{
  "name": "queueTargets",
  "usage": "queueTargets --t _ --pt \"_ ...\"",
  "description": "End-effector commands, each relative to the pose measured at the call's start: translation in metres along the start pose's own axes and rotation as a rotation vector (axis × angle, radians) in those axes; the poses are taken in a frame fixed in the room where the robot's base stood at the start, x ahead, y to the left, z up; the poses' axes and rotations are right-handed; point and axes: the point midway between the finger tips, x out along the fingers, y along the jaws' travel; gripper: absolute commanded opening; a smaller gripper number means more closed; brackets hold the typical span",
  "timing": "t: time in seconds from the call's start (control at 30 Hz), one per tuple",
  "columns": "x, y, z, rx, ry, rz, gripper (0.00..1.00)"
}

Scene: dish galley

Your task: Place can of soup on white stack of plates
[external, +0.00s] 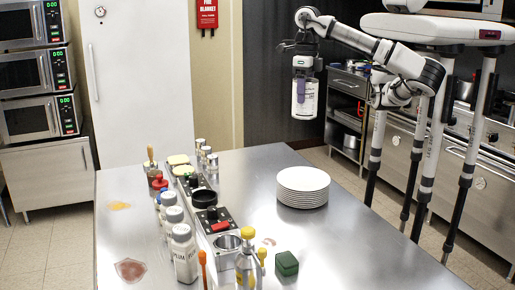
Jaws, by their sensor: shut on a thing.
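My gripper (302,88) is in the air at the upper middle of the external view, pointing down, beyond the far edge of the steel table. It is shut on a pale can (305,110), taken to be the can of soup, which hangs roughly upright below the wrist. A finger covers part of the can, and its label is too small to read. The white stack of plates (303,187) stands on the right part of the table. The can is higher than the stack, apart from it, and nothing shows on the top plate.
On the steel table (345,250), a row of bottles (184,250), jars and a black-topped condiment rail (213,222) runs left of the plates. A green block (287,263) lies in front of them. The table right of the plates is clear. Ovens and counters (468,165) stand behind.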

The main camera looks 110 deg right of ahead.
Motion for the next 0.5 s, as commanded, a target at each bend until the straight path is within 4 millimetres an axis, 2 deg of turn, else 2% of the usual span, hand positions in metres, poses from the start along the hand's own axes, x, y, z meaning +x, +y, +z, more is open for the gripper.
queueTargets --t 0.03,0.1,0.23,0.37,0.5 --pt "-0.006 0.003 -0.004 -0.006 -0.001 0.0 0.3" --pt "-0.005 0.005 -0.008 -0.01 -0.001 0.0 0.3" --pt "0.006 0.006 -0.01 -0.01 -0.001 0.0 0.3" --pt "0.028 0.006 -0.01 -0.01 -0.001 -0.001 0.3" --pt "0.06 0.006 -0.01 -0.01 0.0 0.0 0.3"
